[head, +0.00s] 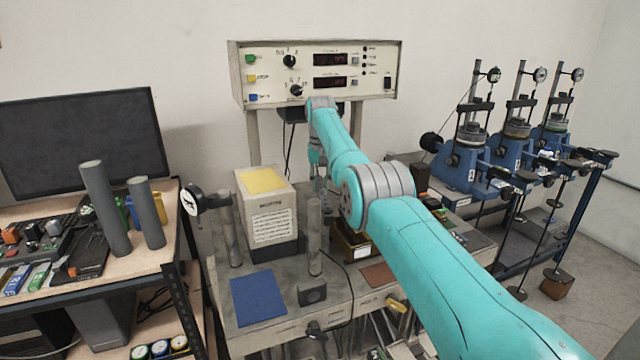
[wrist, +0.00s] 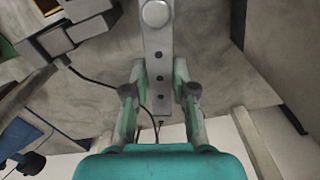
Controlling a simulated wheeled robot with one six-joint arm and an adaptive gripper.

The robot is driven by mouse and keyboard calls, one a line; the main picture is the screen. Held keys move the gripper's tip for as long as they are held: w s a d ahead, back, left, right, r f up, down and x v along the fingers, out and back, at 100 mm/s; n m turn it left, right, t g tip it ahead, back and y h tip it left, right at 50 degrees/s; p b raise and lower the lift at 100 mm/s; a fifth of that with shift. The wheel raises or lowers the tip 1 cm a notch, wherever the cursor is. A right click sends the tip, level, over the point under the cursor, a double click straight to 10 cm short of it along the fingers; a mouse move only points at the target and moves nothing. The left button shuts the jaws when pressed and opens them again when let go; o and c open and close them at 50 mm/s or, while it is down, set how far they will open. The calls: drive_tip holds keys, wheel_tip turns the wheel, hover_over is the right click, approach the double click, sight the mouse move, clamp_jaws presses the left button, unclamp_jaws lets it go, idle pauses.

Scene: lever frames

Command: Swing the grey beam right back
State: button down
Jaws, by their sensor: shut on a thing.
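The grey beam (wrist: 159,45) shows in the wrist view as a flat metal bar with a round boss near the top edge and several dark holes. It runs down the picture between the fingers of my gripper (wrist: 159,80). My gripper is shut on the beam, with one finger on each side near its lower end. In the head view my teal arm reaches over the middle bench, and its wrist hangs below the control panel. There I cannot make out the beam, and the fingers are mostly hidden.
A beige box with a yellow top (head: 265,205), a dial gauge (head: 192,201) and grey posts stand on the bench left of my arm. A control panel (head: 318,72) is behind. Blue test rigs (head: 470,150) stand right. A cable (wrist: 100,80) runs beside the beam.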

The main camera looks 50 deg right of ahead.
drive_tip(key=shift+a, duration=0.1)
idle(0.3)
drive_tip(key=c, duration=0.9)
unclamp_jaws()
drive_tip(key=shift+w, duration=0.1)
drive_tip(key=shift+c, duration=0.2)
